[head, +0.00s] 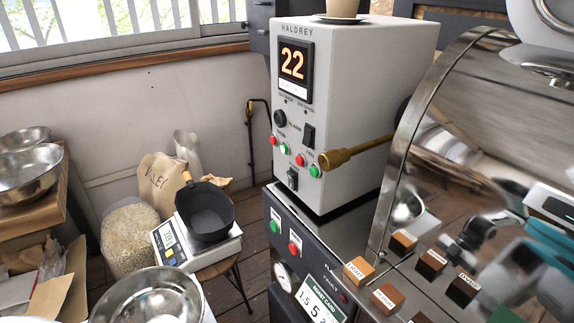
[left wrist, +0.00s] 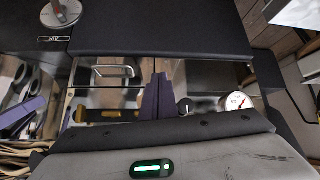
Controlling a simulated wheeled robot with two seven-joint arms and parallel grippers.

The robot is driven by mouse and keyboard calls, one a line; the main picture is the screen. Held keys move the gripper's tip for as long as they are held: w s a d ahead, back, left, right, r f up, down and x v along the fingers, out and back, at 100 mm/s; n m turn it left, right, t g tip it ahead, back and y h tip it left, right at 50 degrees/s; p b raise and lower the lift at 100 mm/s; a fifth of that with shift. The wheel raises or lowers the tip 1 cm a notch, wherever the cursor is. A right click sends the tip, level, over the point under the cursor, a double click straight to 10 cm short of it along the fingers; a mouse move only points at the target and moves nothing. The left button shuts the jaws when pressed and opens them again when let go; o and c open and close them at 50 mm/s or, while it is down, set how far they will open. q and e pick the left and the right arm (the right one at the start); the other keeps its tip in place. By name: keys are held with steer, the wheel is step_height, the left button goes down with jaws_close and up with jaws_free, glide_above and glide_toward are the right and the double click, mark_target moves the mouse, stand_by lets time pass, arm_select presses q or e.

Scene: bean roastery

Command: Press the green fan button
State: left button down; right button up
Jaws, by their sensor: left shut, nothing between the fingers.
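In the head view, a pale control box (head: 354,95) marked HALDREY shows an orange 22. Its front has red and green buttons: a green one (head: 284,148) on the left and another green one (head: 315,171) at the lower right, near small lettering too small to read surely. A further green button (head: 275,226) sits on the dark panel below, left of a red one (head: 294,249). My left gripper shows only in the left wrist view, its purple fingers (left wrist: 157,98) shut and empty. None of these buttons can be made out there. My right gripper is not seen.
A brass handle (head: 356,151) sticks out before the box's right side. A shiny metal drum front (head: 490,130) fills the right, with labelled wooden blocks (head: 402,243) below. A scale (head: 218,248) with a black pan stands left. The left wrist view shows a gauge (left wrist: 236,100).

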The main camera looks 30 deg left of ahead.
arm_select(q)
steer(key=w+a+r+n+t+b, duration=0.1)
steer(key=w+a+r+n+t, duration=0.35)
steer(key=w+r, duration=0.4)
steer(key=w+a+r+n+t, duration=0.3)
steer(key=w+a+r+t, duration=0.15)
steer(key=w+r, duration=0.35)
steer(key=s+a+r+n+t+h, duration=0.1)
steer(key=a+r+n+t, duration=0.1)
steer(key=r, duration=0.8)
steer(key=s+a+r+n+t+h+b, duration=0.1)
steer(key=a+r+n+t, duration=0.1)
steer(key=a+r+t, duration=0.2)
step_height(320, 180, up, 7)
steer(key=t, duration=0.3)
steer(key=shift+a+h, duration=0.15)
steer(key=shift+h, duration=0.25)
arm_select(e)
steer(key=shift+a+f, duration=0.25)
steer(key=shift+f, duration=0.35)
arm_select(q)
steer(key=shift+w+f+n, duration=0.1)
steer(key=shift+n, duration=0.15)
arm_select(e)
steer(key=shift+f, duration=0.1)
